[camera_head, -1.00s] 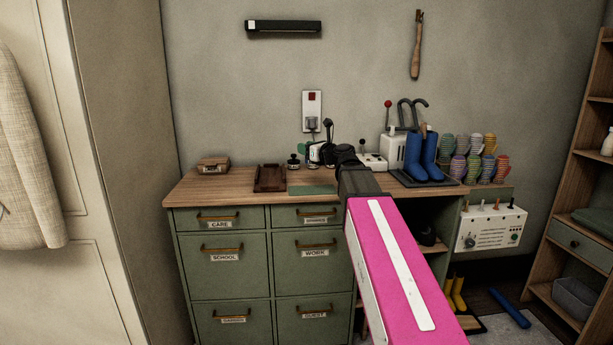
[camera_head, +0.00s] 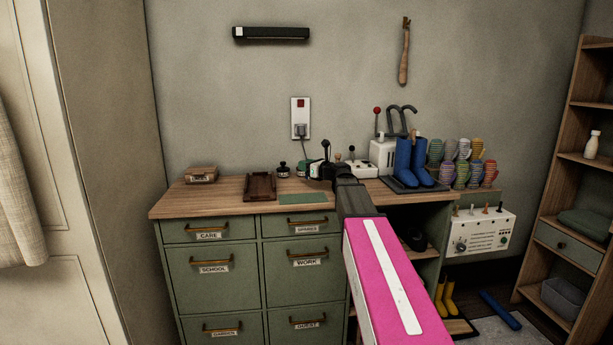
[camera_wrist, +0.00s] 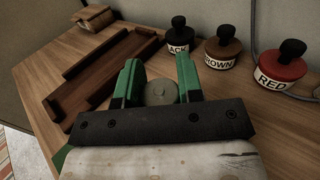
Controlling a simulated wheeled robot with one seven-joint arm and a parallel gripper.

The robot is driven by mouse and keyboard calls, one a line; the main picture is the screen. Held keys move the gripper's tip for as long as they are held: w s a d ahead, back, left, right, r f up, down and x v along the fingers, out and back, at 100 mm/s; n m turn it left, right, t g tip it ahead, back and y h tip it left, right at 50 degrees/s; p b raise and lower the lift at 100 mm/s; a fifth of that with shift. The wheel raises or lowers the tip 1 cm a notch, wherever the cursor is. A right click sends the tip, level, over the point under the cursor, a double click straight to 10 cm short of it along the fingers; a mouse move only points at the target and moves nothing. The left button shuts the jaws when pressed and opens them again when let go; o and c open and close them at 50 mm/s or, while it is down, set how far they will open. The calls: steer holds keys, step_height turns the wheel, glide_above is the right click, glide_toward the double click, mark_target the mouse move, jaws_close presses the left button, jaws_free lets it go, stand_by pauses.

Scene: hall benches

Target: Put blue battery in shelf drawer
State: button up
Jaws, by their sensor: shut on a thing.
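My gripper (camera_wrist: 160,80) has green fingers shut on a round-ended grey thing (camera_wrist: 161,93). Its sides are hidden, and no blue shows, so I cannot tell whether it is the blue battery. In the head view my gripper (camera_head: 322,170) is over the bench top, partly behind my own wrist. No blue battery is clear elsewhere in view. The shelf drawer (camera_head: 568,247), green-grey with a round knob, is in the wooden shelf (camera_head: 548,240) at the far right and looks shut. My gripper is far to its left.
The bench (camera_head: 225,192) has several labelled shut drawers. Polish bottles (camera_wrist: 222,50) are near my gripper. A grey bin (camera_head: 563,297) sits below the drawer.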

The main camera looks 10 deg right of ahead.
steer(key=shift+f, duration=1.95)
steer(key=o, duration=1)
steer(key=shift+f, duration=0.1)
steer(key=shift+c, duration=0.2)
